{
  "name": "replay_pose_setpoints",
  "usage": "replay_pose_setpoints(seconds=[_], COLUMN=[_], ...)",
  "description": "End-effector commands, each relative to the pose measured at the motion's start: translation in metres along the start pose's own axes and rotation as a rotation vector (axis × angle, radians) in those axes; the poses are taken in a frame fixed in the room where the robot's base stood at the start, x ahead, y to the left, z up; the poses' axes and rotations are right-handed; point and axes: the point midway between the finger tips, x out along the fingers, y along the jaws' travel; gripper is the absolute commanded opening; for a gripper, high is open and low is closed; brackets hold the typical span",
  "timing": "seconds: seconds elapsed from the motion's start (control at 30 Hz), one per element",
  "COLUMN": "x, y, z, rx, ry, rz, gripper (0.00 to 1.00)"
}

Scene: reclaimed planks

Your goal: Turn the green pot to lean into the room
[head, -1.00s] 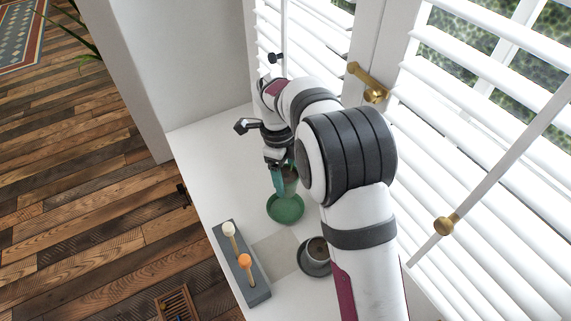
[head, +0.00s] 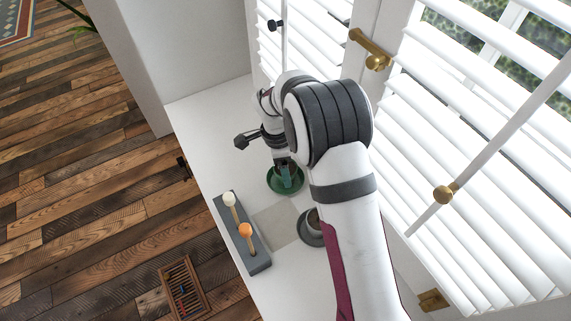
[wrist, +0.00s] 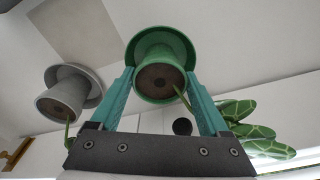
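The green pot (wrist: 160,78) stands on its green saucer (wrist: 163,38) in the wrist view. Its stem (wrist: 183,97) slants to the lower right, towards large patterned leaves (wrist: 255,135) on the side where the blinds show. In the head view the green saucer (head: 271,181) lies on the white sill, with the pot mostly hidden by my gripper. My gripper (head: 288,180) is down at the pot. Its teal fingers (wrist: 161,72) lie on either side of the pot, close against its rim. I cannot tell whether they touch it.
A grey pot on a grey saucer (head: 309,228) stands nearer, partly behind my arm; it also shows in the wrist view (wrist: 62,98). A pale square (head: 275,224) lies between. Window blinds (head: 450,170) border the right.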

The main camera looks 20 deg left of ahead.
Motion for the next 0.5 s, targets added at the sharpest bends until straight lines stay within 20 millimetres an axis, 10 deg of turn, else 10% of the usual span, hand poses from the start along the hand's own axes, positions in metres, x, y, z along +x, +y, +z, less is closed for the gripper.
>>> replay_pose_setpoints(seconds=[0.5], x=[-0.026], y=[-0.001], z=[0.000], rx=[0.002], ry=[-0.001], rz=[-0.003], gripper=[1.00])
